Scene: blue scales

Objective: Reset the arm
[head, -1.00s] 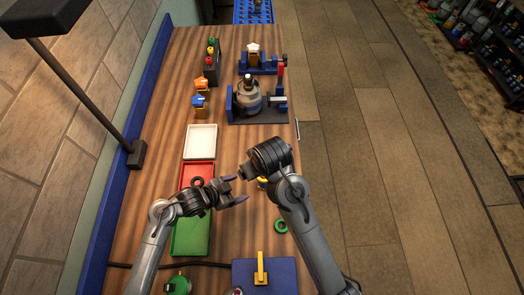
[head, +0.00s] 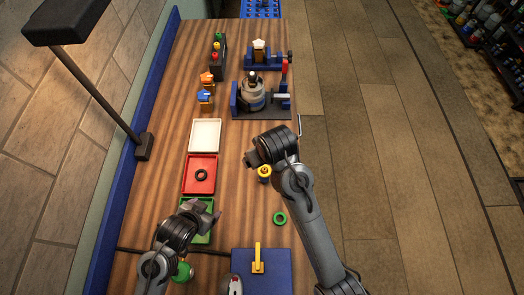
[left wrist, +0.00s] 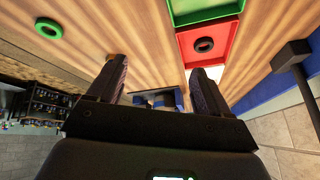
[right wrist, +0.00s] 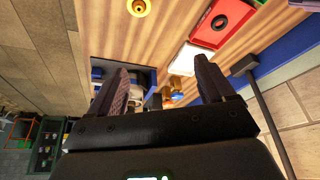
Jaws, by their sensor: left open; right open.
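My left gripper (head: 203,209) is over the green tray (head: 199,236) at the near left. In the left wrist view its fingers (left wrist: 160,85) are apart with nothing between them. My right gripper (head: 249,161) is above the middle of the table, near a yellow round part (head: 265,173). In the right wrist view its fingers (right wrist: 165,85) are apart and empty. A black ring (head: 202,175) lies in the red tray (head: 187,187). A green ring (head: 280,218) lies on the bare wood right of the trays.
A white tray (head: 206,135) sits beyond the red one. Blue fixtures (head: 234,101) stand farther back, with blue (head: 205,97) and orange (head: 207,78) parts beside them. A blue plate with a yellow handle (head: 258,258) is at the near edge. A black lamp post (head: 100,98) stands left.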

